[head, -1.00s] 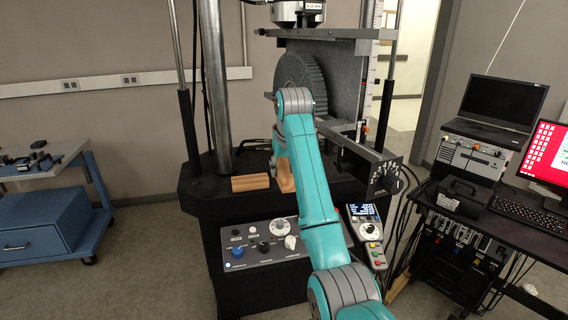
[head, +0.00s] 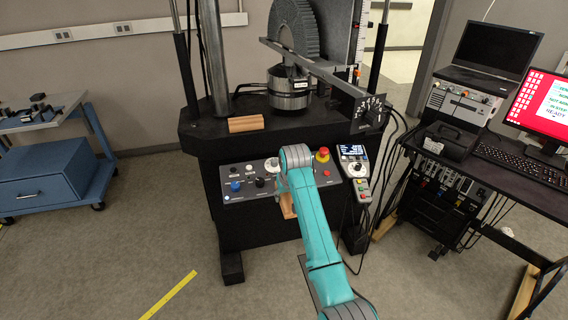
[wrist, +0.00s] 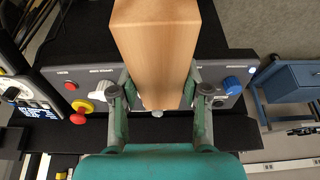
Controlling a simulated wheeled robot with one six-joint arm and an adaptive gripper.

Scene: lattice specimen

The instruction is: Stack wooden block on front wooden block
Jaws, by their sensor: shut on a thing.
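A wooden block (head: 245,124) lies lengthwise on the black machine base, near its front edge, left of the round metal fixture. A second wooden block (head: 287,205) shows partly behind my arm, in front of the control panel. In the wrist view this held block (wrist: 157,42) is large and extends away between the fingers. My gripper (wrist: 158,92) is shut on it, with one finger against each side. In the head view my arm hides the gripper. The held block is apart from the block on the base.
The control panel (head: 250,187) with knobs and a red stop button (head: 322,155) is close to my arm. A handheld controller (head: 353,170) hangs right of it. A desk with laptop (head: 498,56) stands right, a blue cart (head: 48,190) left. The floor in front is open.

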